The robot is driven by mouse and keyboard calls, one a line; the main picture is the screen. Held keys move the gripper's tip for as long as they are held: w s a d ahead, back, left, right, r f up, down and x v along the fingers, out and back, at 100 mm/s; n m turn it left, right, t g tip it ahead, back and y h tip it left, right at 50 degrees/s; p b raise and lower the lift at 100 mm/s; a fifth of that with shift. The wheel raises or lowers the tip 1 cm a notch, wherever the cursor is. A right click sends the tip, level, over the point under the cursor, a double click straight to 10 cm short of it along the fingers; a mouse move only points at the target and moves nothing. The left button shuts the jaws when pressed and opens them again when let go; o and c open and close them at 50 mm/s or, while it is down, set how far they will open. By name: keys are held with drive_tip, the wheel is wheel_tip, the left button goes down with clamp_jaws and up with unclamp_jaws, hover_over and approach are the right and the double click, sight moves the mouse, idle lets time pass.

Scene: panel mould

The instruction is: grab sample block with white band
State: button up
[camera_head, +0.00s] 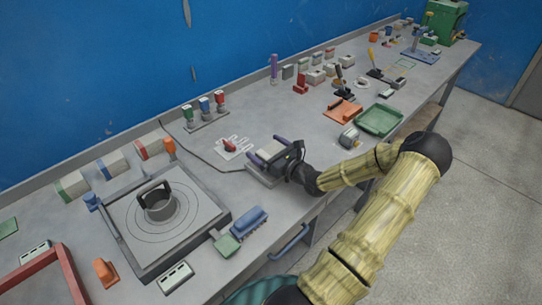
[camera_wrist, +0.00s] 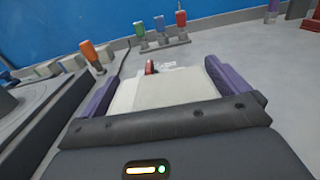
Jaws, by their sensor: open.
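My gripper (camera_head: 266,151) is open, with purple fingers spread apart, low over the near middle of the bench. It also shows in the wrist view (camera_wrist: 160,85). A pale grey-white flat-topped block or plate (camera_wrist: 172,90) lies between and beyond the fingers; I cannot tell whether they touch it. In the head view a grey base (camera_head: 262,180) shows under the gripper. Several small blocks stand in rows at the back, including a greyish one (camera_head: 288,72) and a pale one (camera_head: 315,77). They are too small to tell which has a white band.
A round-plate fixture (camera_head: 190,225) with a grey cup is at left, with a blue block (camera_head: 249,220) beside it. A small red piece on a white track pattern (camera_head: 233,147) lies just behind the gripper. A green tray (camera_head: 380,119) and orange tray (camera_head: 343,110) are to the right.

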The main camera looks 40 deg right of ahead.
sight(267, 146)
idle(0.3)
drive_tip(key=c, duration=1.1)
drive_tip(key=shift+r, duration=0.15)
wheel_tip(267, 146, up, 8)
drive_tip(key=shift+d+r, duration=0.1)
drive_tip(key=shift+r, duration=0.05)
drive_tip(key=shift+w+a+r, duration=0.15)
drive_tip(key=shift+a+r, duration=0.1)
drive_tip(key=shift+r, duration=0.5)
drive_tip(key=shift+s+d, duration=0.25)
drive_tip(key=shift+d, duration=0.05)
